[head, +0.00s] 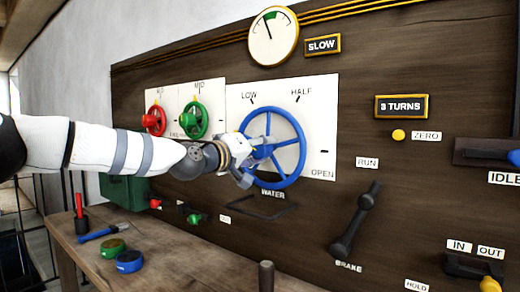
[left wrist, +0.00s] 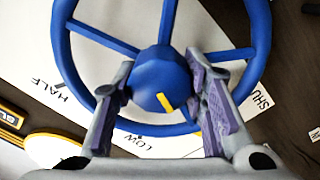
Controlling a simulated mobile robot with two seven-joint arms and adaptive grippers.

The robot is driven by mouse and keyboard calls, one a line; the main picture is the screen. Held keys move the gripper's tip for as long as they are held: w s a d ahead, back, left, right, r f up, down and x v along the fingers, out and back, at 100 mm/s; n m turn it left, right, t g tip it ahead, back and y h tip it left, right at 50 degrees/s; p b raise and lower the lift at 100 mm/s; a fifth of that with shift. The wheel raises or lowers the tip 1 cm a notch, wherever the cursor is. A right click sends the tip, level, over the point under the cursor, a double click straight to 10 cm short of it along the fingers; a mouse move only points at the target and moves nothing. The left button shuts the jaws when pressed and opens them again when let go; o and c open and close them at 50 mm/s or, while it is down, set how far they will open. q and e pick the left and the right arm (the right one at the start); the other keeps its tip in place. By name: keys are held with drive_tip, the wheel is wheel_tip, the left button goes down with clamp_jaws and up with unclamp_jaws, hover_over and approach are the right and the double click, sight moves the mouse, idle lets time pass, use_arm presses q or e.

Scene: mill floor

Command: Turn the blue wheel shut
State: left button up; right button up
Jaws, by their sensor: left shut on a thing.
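The blue wheel (head: 298,134) is mounted upright on a white plate (head: 324,100) marked LOW, HALF and OPEN, with WATER below it. In the left wrist view the blue wheel (left wrist: 262,30) fills the top, and the plate's label beside my right-hand finger reads SHU, its end cut off. The wheel's hub (left wrist: 158,72) carries a yellow stripe slanting toward the lower right, between LOW and SHU. My left gripper (head: 252,157) reaches the wheel from the left. Its two purple-padded fingers (left wrist: 160,82) are shut on the hub. My right gripper is out of view.
Smaller red (head: 155,120) and green (head: 194,120) wheels sit left, close to my arm. A brake lever (head: 355,220) stands right of the blue wheel, below a 3 TURNS sign (head: 401,106). A gauge (head: 273,37) is above. A wooden bench (head: 165,262) holds several small items.

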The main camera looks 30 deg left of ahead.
use_arm(q)
drive_tip(key=shift+n, duration=1.8)
drive_tip(key=o, duration=1.2)
drive_tip(key=shift+w+d, duration=0.1)
drive_tip(key=shift+w, duration=0.05)
drive_tip(key=shift+c, duration=0.2)
